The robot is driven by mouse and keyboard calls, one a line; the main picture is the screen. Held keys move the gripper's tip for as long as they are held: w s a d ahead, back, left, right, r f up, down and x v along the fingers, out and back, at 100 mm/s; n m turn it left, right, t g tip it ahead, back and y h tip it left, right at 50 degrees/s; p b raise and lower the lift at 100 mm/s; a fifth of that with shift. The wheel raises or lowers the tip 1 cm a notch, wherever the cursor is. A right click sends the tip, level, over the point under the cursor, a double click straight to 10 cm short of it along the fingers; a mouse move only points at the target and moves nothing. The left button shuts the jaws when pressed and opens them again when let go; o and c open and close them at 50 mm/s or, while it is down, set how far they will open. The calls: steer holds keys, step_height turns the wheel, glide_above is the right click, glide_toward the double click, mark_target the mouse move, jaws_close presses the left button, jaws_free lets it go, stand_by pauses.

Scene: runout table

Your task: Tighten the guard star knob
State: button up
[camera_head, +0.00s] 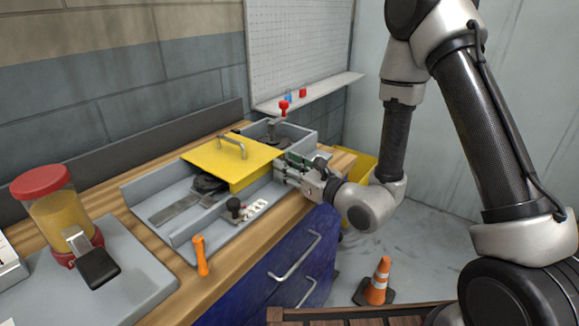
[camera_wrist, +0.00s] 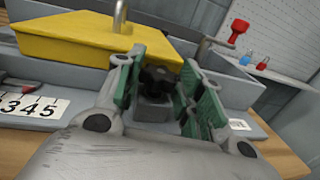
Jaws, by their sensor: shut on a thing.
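The dark star knob (camera_wrist: 155,80) sits on a grey block at the front of the yellow guard (camera_head: 222,160), right of its middle. In the wrist view the knob is between my gripper's (camera_wrist: 160,88) two green-padded fingers, which are shut on it. The guard's yellow face (camera_wrist: 85,42) is just behind and left of the fingers. In the head view my gripper (camera_head: 291,168) reaches in from the right at the guard's right end and hides the knob there. How tight the knob is cannot be told.
The grey runout tray (camera_head: 150,190) holds a black-knobbed lever (camera_head: 235,208) and a number strip (camera_head: 262,207). An orange handle (camera_head: 201,255) stands at the front edge. A red-lidded jar (camera_head: 52,205) is at left. An orange cone (camera_head: 379,280) stands on the floor.

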stand_by(0.3)
steer(key=o, duration=1)
steer(key=shift+r, duration=0.1)
step_height(320, 180, up, 10)
steer(key=shift+f, duration=0.1)
